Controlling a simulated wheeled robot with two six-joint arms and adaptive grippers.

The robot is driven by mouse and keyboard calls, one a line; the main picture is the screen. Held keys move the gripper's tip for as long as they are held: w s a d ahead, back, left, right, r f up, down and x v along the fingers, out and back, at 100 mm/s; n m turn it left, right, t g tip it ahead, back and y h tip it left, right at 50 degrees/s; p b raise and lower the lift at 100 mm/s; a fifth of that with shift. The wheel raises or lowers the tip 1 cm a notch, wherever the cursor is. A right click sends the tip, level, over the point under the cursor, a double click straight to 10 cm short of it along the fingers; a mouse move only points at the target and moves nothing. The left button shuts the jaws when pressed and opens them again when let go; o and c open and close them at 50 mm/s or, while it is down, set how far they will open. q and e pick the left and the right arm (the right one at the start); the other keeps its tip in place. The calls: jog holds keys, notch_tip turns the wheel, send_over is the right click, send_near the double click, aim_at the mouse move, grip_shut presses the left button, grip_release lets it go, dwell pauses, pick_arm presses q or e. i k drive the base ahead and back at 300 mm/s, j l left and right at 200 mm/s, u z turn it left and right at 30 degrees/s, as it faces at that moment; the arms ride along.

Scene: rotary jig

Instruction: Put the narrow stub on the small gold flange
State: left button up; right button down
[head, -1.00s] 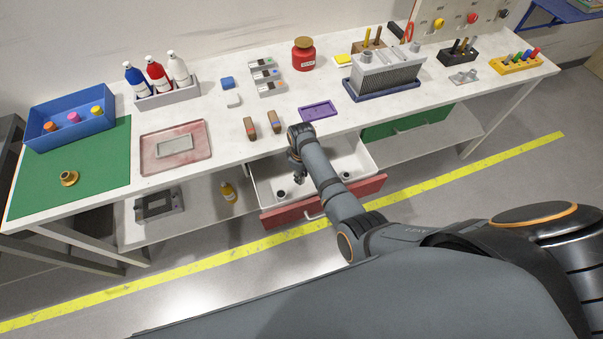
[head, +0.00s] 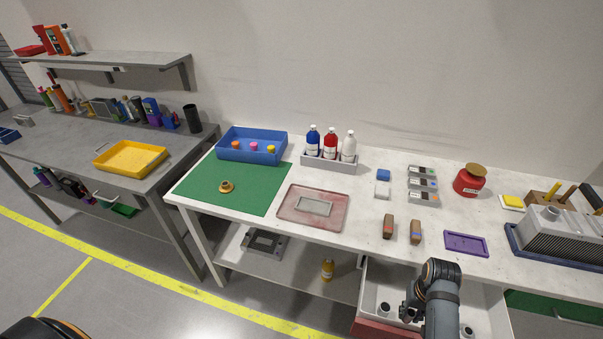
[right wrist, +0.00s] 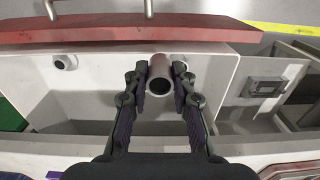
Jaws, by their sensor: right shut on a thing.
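The small gold flange (head: 226,187) lies on the green mat (head: 262,197) at the left of the white table. My right gripper (head: 408,313) is over the open drawer. In the right wrist view, my right gripper (right wrist: 161,85) is shut on a grey metal tubular stub (right wrist: 160,76), its open round end facing the camera. I cannot tell its width against the others. Another stub (head: 384,308) stands in the drawer left of the gripper, and one more (head: 467,331) stands to the right. My left gripper is out of view.
The white drawer with a red front (head: 375,330) is pulled out. A pinkish tray (head: 290,217) lies beside the mat, and a blue bin (head: 228,152) stands on the mat's back edge. Two brown blocks, one of them here (head: 389,228), stand near the drawer. The mat around the flange is clear.

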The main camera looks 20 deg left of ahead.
aim_at(225, 183)
jog(key=j+u, duration=0.1)
jog(key=j, duration=0.65)
jog(key=j+u, duration=0.15)
jog(key=j, duration=0.6)
jog(key=i+j+u, duration=0.1)
jog(key=j, duration=0.6)
jog(key=i+j+u, duration=0.1)
jog(key=j, duration=0.65)
